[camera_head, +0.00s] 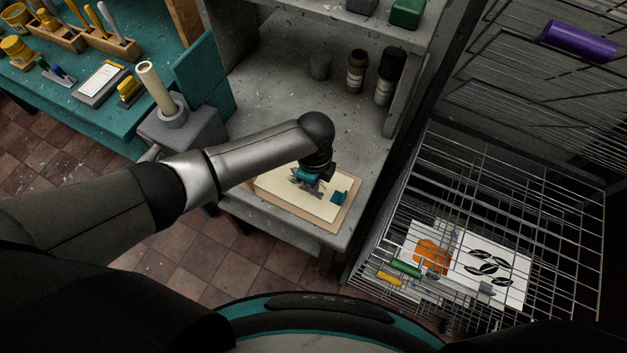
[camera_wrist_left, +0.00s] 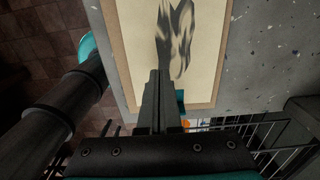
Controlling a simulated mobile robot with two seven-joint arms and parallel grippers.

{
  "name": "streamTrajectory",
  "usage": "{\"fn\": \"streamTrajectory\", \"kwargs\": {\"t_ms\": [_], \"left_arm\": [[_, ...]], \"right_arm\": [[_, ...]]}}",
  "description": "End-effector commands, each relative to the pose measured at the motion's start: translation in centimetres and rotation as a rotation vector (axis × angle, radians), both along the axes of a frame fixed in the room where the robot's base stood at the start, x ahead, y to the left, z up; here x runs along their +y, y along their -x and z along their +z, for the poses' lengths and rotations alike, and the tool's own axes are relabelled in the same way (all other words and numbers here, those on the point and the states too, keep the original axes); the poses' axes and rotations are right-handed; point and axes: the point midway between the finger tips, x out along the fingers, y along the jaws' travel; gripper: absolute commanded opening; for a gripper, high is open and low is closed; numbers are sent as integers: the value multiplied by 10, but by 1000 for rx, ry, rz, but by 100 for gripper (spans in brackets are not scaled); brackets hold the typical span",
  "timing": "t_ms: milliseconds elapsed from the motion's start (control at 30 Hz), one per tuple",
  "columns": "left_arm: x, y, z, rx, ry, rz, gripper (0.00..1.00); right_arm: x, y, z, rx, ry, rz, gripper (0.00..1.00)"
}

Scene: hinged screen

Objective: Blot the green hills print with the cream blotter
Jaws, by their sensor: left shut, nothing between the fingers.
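A cream sheet, which looks like the cream blotter (camera_head: 275,181), lies flat on a brown board (camera_head: 318,226) on the grey bench. It also shows in the left wrist view (camera_wrist_left: 128,50). A small teal piece (camera_head: 340,197) sits at its right end. No green hills print shows; whether one lies under the sheet is hidden. My right gripper is out of view.
A wire rack (camera_head: 480,200) stands at the right, with an orange print (camera_head: 432,254) and a black leaf print (camera_head: 508,280) in it. Jars (camera_head: 356,72) stand at the back of the bench. A teal table (camera_head: 75,98) with tools is at the left.

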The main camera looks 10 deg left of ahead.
Motion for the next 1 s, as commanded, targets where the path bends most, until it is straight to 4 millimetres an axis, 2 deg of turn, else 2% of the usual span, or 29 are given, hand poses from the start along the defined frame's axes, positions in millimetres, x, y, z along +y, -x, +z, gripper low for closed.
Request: {"fn": "streamTrajectory", "kwargs": {"t_ms": [1000], "left_arm": [[0, 0, -21, 1, 0, 0, 0]], "right_arm": [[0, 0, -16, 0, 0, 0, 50]]}}
